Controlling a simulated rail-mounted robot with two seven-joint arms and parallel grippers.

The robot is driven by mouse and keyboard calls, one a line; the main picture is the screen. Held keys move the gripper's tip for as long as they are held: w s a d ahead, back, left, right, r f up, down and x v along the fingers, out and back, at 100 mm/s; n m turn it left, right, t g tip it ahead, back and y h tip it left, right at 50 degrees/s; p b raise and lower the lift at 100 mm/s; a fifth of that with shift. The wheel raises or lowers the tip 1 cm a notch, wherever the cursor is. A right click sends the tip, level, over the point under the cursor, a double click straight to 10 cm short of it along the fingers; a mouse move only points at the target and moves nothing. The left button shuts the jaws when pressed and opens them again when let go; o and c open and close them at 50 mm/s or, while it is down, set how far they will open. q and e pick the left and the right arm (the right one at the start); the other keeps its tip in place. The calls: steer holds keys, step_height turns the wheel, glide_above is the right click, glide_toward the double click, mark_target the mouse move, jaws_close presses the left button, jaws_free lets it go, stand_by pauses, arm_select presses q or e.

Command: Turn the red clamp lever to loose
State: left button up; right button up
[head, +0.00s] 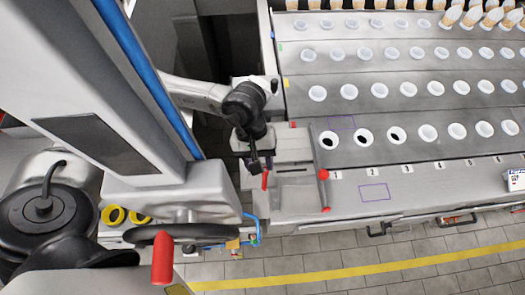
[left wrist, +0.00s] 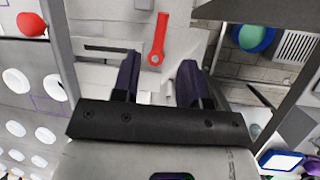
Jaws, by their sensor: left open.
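The red clamp lever (head: 265,179) is on the light grey fixture at the left end of the machine bed, in the head view. In the left wrist view the lever (left wrist: 158,38) runs nearly upright in the picture, its rounded lower end showing a small pivot. My left gripper (head: 255,162) is right beside the lever in the head view. In the left wrist view its two dark fingers (left wrist: 159,78) are apart with nothing between them, and the lever lies just ahead of the gap. I cannot tell whether they touch. My right gripper is not in view.
The fixture (head: 293,157) has red knobs (head: 324,174) on its right side. Rows of white-rimmed holes (head: 362,136) fill the bed to the right. Another red handle (head: 163,258) stands in the near left foreground. Tiled floor (head: 340,268) lies in front.

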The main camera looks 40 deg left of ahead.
arm_select(q)
steer(key=v, duration=0.8)
steer(key=shift+a+r, duration=0.1)
steer(key=shift+r, duration=0.05)
stand_by(0.4)
